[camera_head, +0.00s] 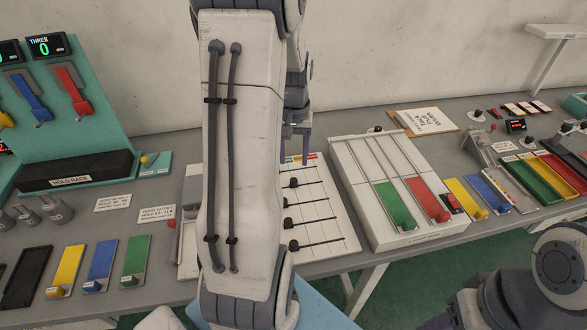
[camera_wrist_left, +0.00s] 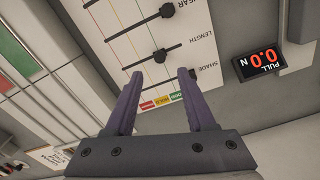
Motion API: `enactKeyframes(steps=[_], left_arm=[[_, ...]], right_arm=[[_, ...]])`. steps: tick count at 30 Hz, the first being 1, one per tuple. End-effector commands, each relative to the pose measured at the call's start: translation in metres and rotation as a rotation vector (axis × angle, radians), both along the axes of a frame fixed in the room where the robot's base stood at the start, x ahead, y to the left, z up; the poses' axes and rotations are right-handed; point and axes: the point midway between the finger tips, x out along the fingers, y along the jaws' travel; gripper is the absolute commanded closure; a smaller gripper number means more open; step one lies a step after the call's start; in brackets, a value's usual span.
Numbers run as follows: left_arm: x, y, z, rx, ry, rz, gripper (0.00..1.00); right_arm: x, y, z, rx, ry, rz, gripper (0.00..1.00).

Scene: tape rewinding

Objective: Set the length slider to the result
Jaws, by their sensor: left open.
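The white slider panel (camera_head: 338,240) lies on the bench, with several black knobs on thin tracks. In the left wrist view, the length slider's knob (camera_wrist_left: 160,57) sits partway along its track, beside the "LENGTH" label. Another knob (camera_wrist_left: 167,11) is on the track above it, and a shade slider knob (camera_wrist_left: 195,73) shows by the right fingertip. My left gripper (camera_head: 297,130) is over the far end of the panel. In the wrist view its fingers (camera_wrist_left: 160,76) are open and apart, with the length knob just beyond the gap, not visibly held. My right gripper is out of view.
A red "PULL" display (camera_wrist_left: 262,60) reads 0.0 N beside the panel. A white box with green and red levers (camera_head: 367,155) stands right of the panel. My left arm hides the bench's middle.

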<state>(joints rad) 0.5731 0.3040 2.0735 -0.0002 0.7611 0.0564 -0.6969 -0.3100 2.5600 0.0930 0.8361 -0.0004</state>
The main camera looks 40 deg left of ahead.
Motion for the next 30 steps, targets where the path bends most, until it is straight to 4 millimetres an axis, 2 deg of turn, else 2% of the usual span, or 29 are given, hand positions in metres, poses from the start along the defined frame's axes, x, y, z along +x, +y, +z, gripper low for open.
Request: enactKeyframes(steps=[3,7,25,28,30], left_arm=[[0.0,0.001,0.018,0.002,-0.002,0.0,0.45],[0.0,0.0,0.028,0.001,-0.001,0.0,0.45],[-0.001,-0.001,0.03,-0.001,0.001,-0.001,0.45],[0.003,-0.012,0.032,-0.001,-0.002,-0.032,0.45],[0.007,-0.035,0.035,-0.001,-0.006,-0.091,0.45]], right_arm=[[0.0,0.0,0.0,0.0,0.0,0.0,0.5],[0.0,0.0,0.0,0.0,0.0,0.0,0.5],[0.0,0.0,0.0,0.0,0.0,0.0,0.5],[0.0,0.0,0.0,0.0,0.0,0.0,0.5],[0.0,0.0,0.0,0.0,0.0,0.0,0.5]])
